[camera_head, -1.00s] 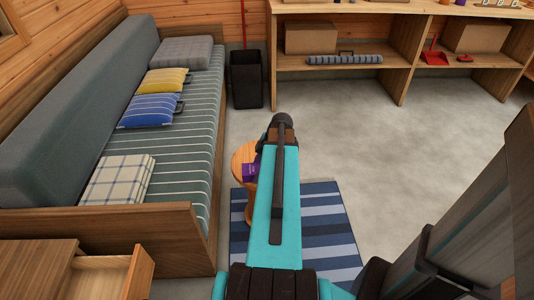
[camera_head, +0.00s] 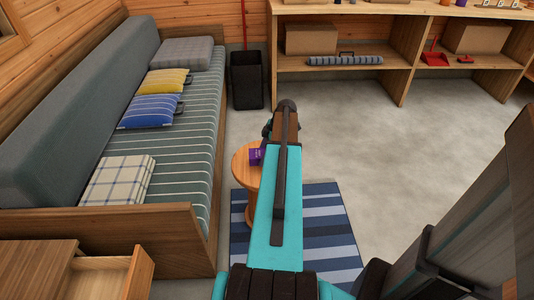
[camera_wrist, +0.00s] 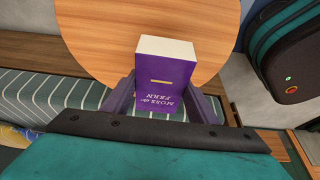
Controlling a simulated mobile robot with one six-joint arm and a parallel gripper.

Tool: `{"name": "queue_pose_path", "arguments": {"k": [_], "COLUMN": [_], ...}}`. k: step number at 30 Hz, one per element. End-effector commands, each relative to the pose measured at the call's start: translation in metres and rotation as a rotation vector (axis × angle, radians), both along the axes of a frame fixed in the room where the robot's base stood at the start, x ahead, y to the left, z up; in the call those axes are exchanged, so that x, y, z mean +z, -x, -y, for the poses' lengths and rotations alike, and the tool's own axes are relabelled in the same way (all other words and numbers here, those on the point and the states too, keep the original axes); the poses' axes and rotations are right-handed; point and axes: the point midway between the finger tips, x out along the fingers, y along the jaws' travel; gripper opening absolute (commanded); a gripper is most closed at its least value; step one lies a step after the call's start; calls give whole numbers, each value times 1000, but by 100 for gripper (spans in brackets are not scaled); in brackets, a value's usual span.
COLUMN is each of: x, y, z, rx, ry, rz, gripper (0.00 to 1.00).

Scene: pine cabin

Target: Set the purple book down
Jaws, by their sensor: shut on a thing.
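The purple book (camera_wrist: 165,78) with pale page edges is between the two fingers of my gripper (camera_wrist: 163,92) in the wrist view. The gripper is shut on it. A round wooden side table (camera_wrist: 215,28) lies behind and below the book. In the head view the purple book (camera_head: 255,157) shows partly beside my arm, over the round table (camera_head: 241,172). My arm hides the gripper's fingers and the table's right part there. I cannot tell whether the book touches the tabletop.
A striped couch (camera_head: 185,145) with cushions and a folded checked blanket (camera_head: 118,181) is at left. A striped blue rug (camera_head: 325,215) lies under the table. A black bin (camera_head: 246,80) and a shelf unit (camera_head: 395,50) stand behind. Open grey floor is at right.

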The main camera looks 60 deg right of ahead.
Motion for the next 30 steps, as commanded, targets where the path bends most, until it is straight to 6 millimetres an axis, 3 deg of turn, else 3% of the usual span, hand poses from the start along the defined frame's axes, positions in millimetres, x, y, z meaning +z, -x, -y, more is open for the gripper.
{"name": "queue_pose_path", "arguments": {"k": [9, 23, 30], "x": [-2, -4, -26], "y": [-10, -11, -11], "z": [29, 30, 30], "rx": [0, 0, 0], "ry": [1, 0, -1], "rz": [1, 0, 0], "gripper": [25, 25, 25]}}
